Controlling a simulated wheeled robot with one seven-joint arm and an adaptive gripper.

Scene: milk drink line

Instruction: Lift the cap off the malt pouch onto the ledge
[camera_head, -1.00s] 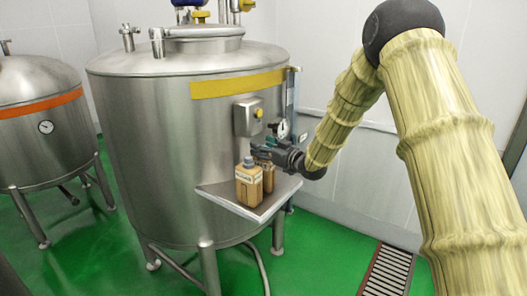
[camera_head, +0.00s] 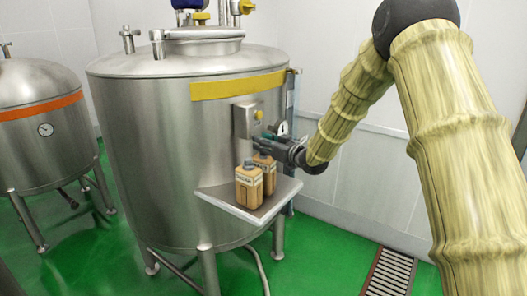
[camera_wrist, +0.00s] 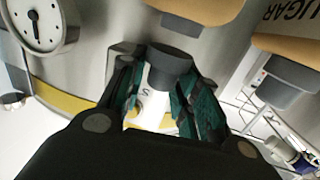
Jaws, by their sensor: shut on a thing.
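My gripper (camera_head: 262,140) is above the back pouch, at the tank's side. In the wrist view my gripper (camera_wrist: 168,78) has its green-padded fingers closed around a dark grey cap (camera_wrist: 170,57). The cap looks clear of the pouch. The back tan pouch (camera_head: 268,177), apparently the malt one, stands upright on the ledge (camera_head: 233,204). In the wrist view this pouch (camera_wrist: 205,8) shows a grey spout at the top edge. Its label is not readable.
A tan pouch labelled SUGAR (camera_head: 248,190) stands in front of it with a grey top. The steel tank (camera_head: 150,150), a control box (camera_head: 245,117) and a dial gauge (camera_wrist: 38,22) are close to my gripper. The ledge's right part is bare.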

